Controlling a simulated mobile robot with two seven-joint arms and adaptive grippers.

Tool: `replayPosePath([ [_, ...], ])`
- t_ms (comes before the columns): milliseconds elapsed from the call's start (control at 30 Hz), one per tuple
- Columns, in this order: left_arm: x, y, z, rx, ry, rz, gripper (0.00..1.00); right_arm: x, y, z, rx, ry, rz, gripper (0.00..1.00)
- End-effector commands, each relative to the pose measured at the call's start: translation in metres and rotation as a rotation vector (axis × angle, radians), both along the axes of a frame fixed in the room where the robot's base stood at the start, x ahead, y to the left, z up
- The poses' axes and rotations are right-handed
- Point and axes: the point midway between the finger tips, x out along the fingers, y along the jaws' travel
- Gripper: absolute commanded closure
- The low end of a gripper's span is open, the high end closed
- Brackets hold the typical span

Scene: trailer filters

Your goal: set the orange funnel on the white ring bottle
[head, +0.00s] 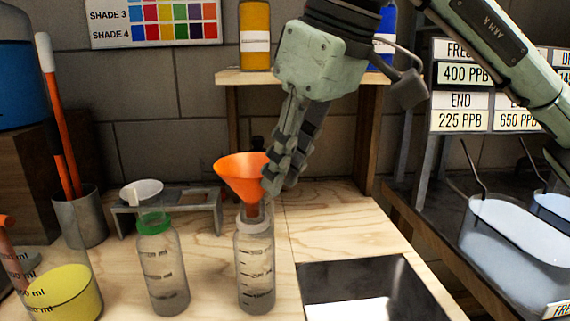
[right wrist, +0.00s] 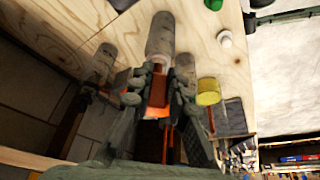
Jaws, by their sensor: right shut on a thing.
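The orange funnel (head: 240,178) is held wide end up above the white ring bottle (head: 255,265), a clear marked bottle with a pale ring at its neck. The funnel's stem lines up with the bottle's mouth; I cannot tell whether its tip is inside. My right gripper (head: 272,185) is shut on the funnel at its right side. In the right wrist view, orange of the funnel (right wrist: 158,92) shows between the fingers, with a bottle just beyond. My left gripper is not in view.
A green ring bottle (head: 162,265) stands to the left. Behind it is a small rack (head: 205,197) with a white funnel (head: 143,191). A yellow-filled beaker (head: 65,295) is at the left. A dark plate (head: 375,290) lies to the right. A shelf (head: 300,77) stands behind.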

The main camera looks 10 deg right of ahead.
Motion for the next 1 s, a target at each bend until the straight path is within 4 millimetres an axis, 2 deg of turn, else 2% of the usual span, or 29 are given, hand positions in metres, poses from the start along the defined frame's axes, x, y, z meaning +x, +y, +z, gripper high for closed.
replayPosePath([
  [300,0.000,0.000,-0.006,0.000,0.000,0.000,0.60,0.000,0.000,-0.007,0.000,0.000,0.000,1.00],
  [333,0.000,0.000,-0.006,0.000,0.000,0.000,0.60,0.000,0.000,-0.007,0.000,0.000,0.000,0.83],
  [400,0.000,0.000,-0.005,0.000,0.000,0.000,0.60,0.000,0.000,-0.006,0.000,0.000,0.000,0.75],
  [700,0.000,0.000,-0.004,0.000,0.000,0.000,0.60,0.000,0.000,-0.005,0.000,0.000,0.000,0.75],
  [1000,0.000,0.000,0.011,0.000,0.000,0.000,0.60,-0.006,-0.006,0.017,-0.001,-0.001,0.000,0.75],
])
